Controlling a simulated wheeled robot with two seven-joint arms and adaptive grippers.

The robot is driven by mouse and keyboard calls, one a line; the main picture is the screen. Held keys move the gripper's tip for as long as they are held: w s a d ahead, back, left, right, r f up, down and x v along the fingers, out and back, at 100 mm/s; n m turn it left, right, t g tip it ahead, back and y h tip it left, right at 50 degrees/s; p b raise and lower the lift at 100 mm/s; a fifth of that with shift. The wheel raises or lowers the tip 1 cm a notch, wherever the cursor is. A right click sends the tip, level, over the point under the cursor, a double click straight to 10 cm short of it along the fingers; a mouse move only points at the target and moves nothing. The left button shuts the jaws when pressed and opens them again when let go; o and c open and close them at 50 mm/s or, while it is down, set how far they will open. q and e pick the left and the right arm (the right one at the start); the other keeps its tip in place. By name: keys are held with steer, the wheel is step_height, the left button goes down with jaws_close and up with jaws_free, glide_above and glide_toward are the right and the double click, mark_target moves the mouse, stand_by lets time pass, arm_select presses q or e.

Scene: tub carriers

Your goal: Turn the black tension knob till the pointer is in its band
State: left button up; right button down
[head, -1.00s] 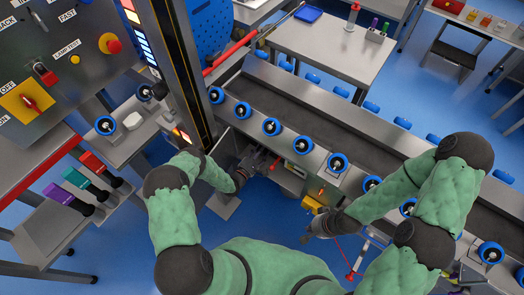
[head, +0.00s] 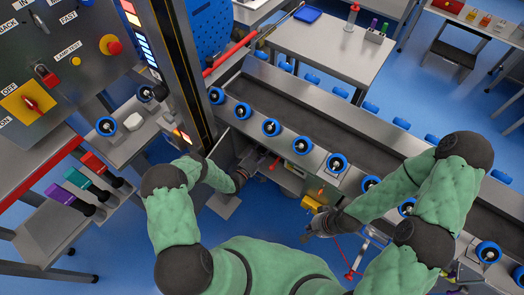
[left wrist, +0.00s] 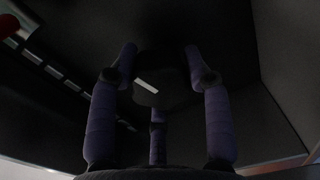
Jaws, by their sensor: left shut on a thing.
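The black tension knob (left wrist: 150,96) shows in the left wrist view as a dark rounded shape with a short white mark, low in contrast. My left gripper (left wrist: 160,62) has its purple-grey fingers around it, shut on it. In the head view my left gripper (head: 258,166) reaches under the near side of the conveyor, and the knob cannot be made out there. The pointer and its band cannot be made out in either view. My right gripper (head: 306,236) hangs below a yellow part on the conveyor's near side; its finger opening is too small to tell.
The conveyor (head: 345,122) with blue rollers runs across the middle. A control panel (head: 75,65) with switches stands at left, above a rack of coloured-handled tools (head: 80,180). A dark post (head: 180,75) stands beside my left arm. Blue floor is open at lower left.

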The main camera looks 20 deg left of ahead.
arm_select(q)
steer(key=shift+a+m, duration=0.35)
steer(key=shift+m, duration=0.65)
steer(key=shift+w, duration=0.1)
steer(key=shift+w+a+m, duration=0.1)
steer(key=shift+m, duration=0.2)
steer(key=o, duration=1.1)
steer(key=shift+o, duration=0.2)
steer(key=shift+s, duration=0.2)
steer(key=v, duration=0.7)
steer(key=shift+s, duration=0.2)
